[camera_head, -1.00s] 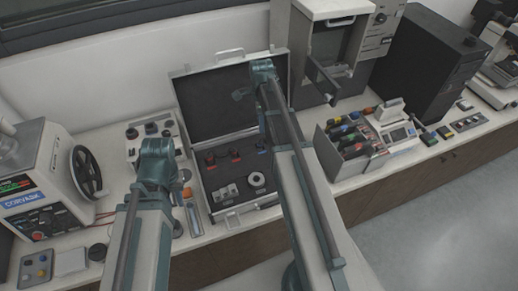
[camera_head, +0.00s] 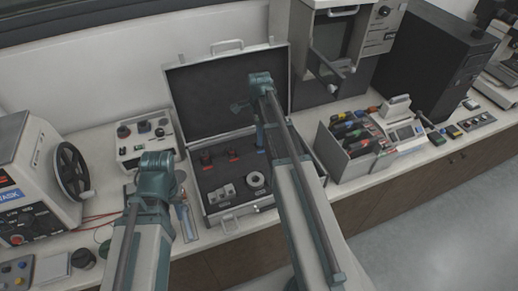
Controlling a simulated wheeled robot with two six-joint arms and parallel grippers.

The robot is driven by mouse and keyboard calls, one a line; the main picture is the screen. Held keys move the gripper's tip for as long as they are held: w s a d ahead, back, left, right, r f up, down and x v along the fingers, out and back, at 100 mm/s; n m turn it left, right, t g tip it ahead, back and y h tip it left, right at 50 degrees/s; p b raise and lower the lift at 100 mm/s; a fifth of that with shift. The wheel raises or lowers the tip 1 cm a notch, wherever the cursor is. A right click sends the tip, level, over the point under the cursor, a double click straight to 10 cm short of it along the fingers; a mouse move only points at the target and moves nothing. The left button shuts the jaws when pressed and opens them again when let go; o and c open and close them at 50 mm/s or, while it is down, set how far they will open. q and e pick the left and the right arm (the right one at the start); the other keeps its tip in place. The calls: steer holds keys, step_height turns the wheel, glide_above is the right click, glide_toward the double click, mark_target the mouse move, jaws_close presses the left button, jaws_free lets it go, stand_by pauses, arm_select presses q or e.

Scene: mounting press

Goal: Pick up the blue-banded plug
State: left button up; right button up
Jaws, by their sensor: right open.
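An open case (camera_head: 228,224) with a dark foam insert holds two red-banded plugs, one at left (camera_head: 205,158) and one in the middle (camera_head: 232,155). A bluish shape (camera_head: 260,137) shows to their right, against my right arm. I cannot tell whether it is the blue-banded plug or part of my gripper. My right gripper (camera_head: 243,105) is above the back of the case, in front of the lid; it is open, and nothing shows in it. My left gripper (camera_head: 180,180) is left of the case, largely hidden by its own wrist, so its jaws cannot be read.
Metal and white round parts (camera_head: 255,180) lie in the front of the case. A grey box (camera_head: 146,138) stands left of it, and a machine with a handwheel (camera_head: 72,170) further left. A rack of coloured items (camera_head: 345,150) and a dark tower (camera_head: 425,65) stand right.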

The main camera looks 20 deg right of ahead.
arm_select(q)
step_height(320, 180, down, 3)
steer(key=shift+f+b, duration=0.1)
steer(key=shift+b, duration=1)
arm_select(e)
step_height(320, 180, down, 3)
steer(key=shift+f, duration=0.1)
jaws_close()
